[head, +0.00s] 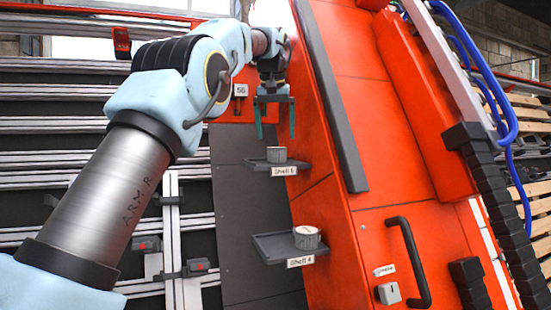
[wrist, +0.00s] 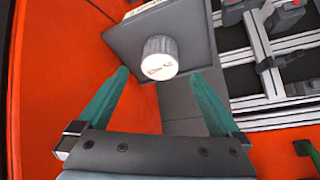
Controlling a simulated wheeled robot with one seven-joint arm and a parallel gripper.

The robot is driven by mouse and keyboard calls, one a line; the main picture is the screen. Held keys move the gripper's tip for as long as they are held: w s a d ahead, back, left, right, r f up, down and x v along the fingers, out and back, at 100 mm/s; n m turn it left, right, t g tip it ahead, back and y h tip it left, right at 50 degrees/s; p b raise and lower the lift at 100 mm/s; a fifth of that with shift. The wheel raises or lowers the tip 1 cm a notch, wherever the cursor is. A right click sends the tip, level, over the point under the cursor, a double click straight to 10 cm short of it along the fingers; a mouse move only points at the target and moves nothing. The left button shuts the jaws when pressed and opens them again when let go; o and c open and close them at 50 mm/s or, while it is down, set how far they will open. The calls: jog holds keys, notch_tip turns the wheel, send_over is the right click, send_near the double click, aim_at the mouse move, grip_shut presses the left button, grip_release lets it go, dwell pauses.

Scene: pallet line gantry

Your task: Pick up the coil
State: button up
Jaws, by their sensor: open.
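My gripper (head: 275,122) is open and empty, pointing down above the upper shelf (head: 256,165). Its two green fingers also show in the wrist view (wrist: 160,76). A short grey ribbed cylinder (head: 276,154) with a pale top stands on that shelf, just below the fingertips. A similar cylinder (head: 307,238) stands on the lower shelf (head: 270,246). The wrist view shows one ribbed cylinder (wrist: 159,58) on a dark shelf (wrist: 197,38), ahead of the fingertips and between their lines. The print on its white top is too small to read, so I cannot tell which cylinder is the coil.
An orange cabinet wall (head: 345,150) rises close to the right of the shelves. A black handle (head: 411,262) sticks out from it. Aluminium rails (head: 172,235) run at the left. Blue hoses (head: 490,80) hang at the upper right.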

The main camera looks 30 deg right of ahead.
aim_at(277, 150)
jog(key=shift+p+x, duration=0.45)
jog(key=shift+x, duration=3)
jog(key=shift+c, duration=0.4)
jog(key=shift+r, duration=0.1)
grip_shut()
